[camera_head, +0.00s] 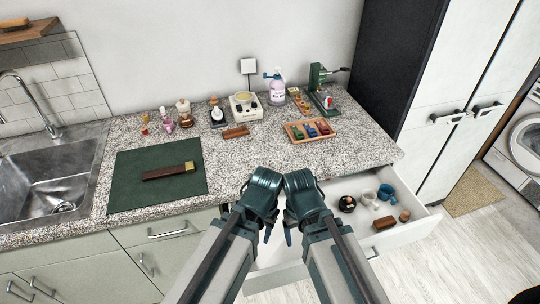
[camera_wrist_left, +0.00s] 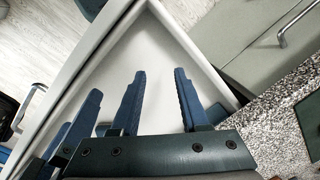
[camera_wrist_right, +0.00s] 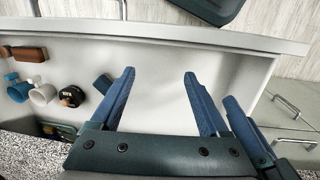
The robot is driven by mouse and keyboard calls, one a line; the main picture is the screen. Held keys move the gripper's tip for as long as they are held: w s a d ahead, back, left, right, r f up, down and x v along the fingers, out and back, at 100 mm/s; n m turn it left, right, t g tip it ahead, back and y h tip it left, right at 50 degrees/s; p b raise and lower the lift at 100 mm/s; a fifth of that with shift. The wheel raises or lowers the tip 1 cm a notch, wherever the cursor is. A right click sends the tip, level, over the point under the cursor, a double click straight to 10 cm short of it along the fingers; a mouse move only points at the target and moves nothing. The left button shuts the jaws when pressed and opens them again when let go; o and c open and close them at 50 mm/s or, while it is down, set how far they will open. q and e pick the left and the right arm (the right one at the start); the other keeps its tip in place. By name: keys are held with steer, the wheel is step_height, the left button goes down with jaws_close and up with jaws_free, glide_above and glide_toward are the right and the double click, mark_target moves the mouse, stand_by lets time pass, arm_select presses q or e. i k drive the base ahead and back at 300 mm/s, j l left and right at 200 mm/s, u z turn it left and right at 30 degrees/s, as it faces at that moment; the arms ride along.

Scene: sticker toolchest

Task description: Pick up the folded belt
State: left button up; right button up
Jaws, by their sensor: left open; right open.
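A dark brown strip (camera_head: 165,173) with a brass-coloured end lies on the green mat (camera_head: 130,195) on the counter. It looks like the folded belt, though it is small in the head view. My left gripper (camera_head: 268,232) and my right gripper (camera_head: 289,236) hang side by side in front of the counter, over the open drawer, to the right of the mat and apart from the strip. In the left wrist view, the left gripper's fingers (camera_wrist_left: 159,76) are apart with nothing between them. In the right wrist view, the right gripper's fingers (camera_wrist_right: 159,74) are also apart and empty.
The open drawer (camera_head: 425,217) holds a black round item (camera_head: 347,204), a white mug (camera_head: 369,199), a teal mug (camera_head: 386,192) and brown pieces. Bottles, a white appliance (camera_head: 246,106) and a wooden tray (camera_head: 309,131) stand farther back. The sink (camera_head: 60,185) is left.

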mark_target(188, 167)
steer(key=k+j+z, duration=0.25)
steer(key=j, duration=0.3)
steer(key=k+j+z, duration=0.25)
steer(key=j, duration=0.25)
steer(key=k+j+z, duration=0.25)
steer(key=j, duration=0.25)
steer(key=k+j+z, duration=0.25)
steer(key=j, duration=0.15)
